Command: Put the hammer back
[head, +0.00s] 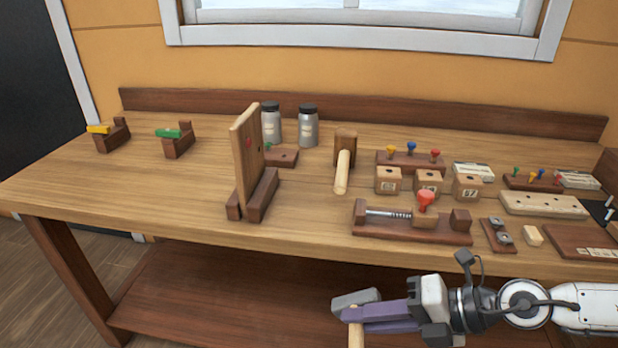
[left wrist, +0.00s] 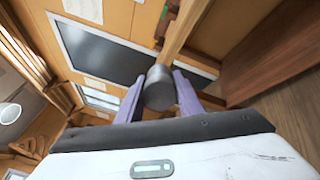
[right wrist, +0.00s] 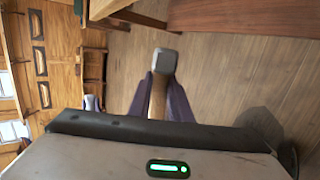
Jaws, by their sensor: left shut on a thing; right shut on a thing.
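The hammer, with a grey block head (head: 355,299) and pale wooden handle (head: 356,336), is in my right gripper (head: 362,313), in front of the workbench's front edge and lower than its top. In the right wrist view the grey head (right wrist: 167,61) stands beyond the fingers, which are shut around the handle (right wrist: 158,95). My left gripper (left wrist: 160,92) is outside the head view; in its wrist view it is shut on a dark grey cylinder (left wrist: 159,88). I cannot tell whether the pale wooden bar behind the cylinder belongs to it.
On the workbench (head: 160,205), an upright plank (head: 244,155) stands in a dark wooden base. A wooden mallet (head: 343,165), two jars (head: 308,127), numbered blocks (head: 388,181) and a red-knobbed screw fixture (head: 425,205) stand right of it. The front left top is clear; a lower shelf (head: 200,300) lies beneath.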

